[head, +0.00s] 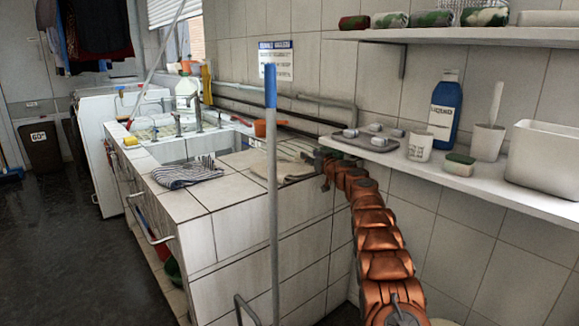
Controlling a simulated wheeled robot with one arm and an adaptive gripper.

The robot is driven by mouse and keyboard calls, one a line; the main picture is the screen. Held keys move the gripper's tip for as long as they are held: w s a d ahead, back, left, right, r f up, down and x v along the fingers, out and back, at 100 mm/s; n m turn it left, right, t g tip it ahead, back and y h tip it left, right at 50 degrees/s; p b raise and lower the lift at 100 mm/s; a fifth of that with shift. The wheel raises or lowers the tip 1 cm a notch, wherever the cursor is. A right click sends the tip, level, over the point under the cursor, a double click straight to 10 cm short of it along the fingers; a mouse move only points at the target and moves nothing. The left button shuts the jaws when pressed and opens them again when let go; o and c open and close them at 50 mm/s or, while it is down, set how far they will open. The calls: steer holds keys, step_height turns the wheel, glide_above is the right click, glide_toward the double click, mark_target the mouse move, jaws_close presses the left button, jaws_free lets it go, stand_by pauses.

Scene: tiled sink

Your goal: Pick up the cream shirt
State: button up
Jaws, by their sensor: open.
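A cream folded cloth, which looks like the cream shirt (283,173), lies flat on the tiled counter (235,196) right of the sink. A mop pole in front hides a thin strip of it. My gripper (326,182) is at the counter's right end, just right of the cloth, at the end of my copper-coloured arm. It is open and looks empty. It is small and dark here, and I cannot tell whether its fingers touch the cloth.
A blue-topped pole (271,130) stands upright before the counter. A striped cloth (188,172) lies left of the cream one. An orange pot (268,128) sits behind. A shelf (500,190) with a blue bottle (445,107) and mug (420,146) overhangs on the right.

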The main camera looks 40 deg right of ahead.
jaws_close()
stand_by(0.3)
steer(key=shift+r, duration=0.15)
stand_by(0.3)
